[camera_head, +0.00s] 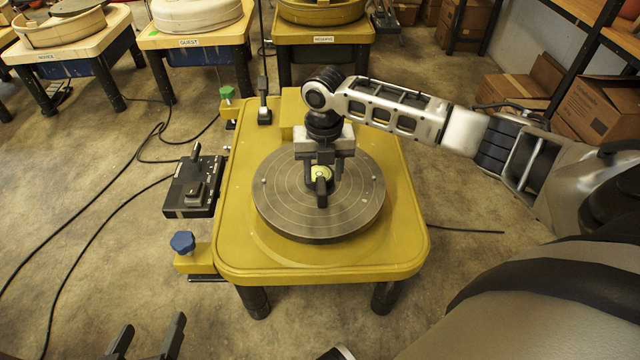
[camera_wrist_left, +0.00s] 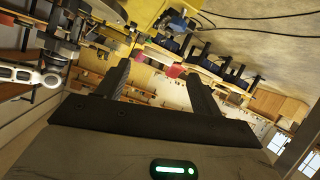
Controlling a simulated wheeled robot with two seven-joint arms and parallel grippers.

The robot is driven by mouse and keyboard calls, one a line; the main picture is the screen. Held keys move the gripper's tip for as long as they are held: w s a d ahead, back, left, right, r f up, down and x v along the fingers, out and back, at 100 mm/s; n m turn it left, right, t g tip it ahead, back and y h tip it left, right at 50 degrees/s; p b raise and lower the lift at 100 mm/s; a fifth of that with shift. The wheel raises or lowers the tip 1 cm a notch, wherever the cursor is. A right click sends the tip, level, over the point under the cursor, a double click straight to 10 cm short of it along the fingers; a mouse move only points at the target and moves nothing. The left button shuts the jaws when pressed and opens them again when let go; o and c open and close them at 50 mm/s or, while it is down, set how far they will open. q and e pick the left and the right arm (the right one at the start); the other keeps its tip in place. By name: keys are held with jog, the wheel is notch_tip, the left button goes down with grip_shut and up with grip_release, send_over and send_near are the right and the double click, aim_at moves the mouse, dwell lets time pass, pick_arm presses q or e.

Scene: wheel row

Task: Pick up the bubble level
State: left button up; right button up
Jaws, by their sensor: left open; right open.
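The bubble level (camera_head: 321,172), a small round yellow-green disc, lies near the middle of the grey wheel head (camera_head: 275,205) on the yellow potter's wheel table. A dark part reaches from it toward the viewer. My right gripper (camera_head: 323,178) points down over the level, its open fingers on either side of it. Whether they touch it I cannot tell. My left gripper (camera_head: 152,328) is open and empty at the bottom left of the head view, away from the table. Its two fingers also show apart in the left wrist view (camera_wrist_left: 157,70).
A black control box (camera_head: 195,185) with a lever sits at the table's left side. A blue knob (camera_head: 182,241) and a green knob (camera_head: 227,93) are on the left edge. More wheel tables stand behind; cardboard boxes (camera_head: 605,108) are at the right. Cables cross the floor.

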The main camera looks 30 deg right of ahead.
aim_at(321, 179)
jog(key=f, duration=0.1)
jog(key=f+b, duration=0.1)
jog(key=f, duration=0.2)
jog(key=shift+w+a+f+b, duration=0.15)
jog(key=shift+w+b, duration=0.15)
jog(key=shift+b, duration=0.1)
grip_shut()
pick_arm(q)
jog(key=shift+s+d+r+t+h, duration=0.1)
jog(key=shift+d+r+t+h, duration=0.15)
jog(key=shift+r, duration=0.2)
jog(key=shift+s+d+r+t+h, duration=0.15)
jog(key=shift+r+t, duration=0.1)
jog(key=shift+r, duration=0.15)
jog(key=shift+w, duration=0.1)
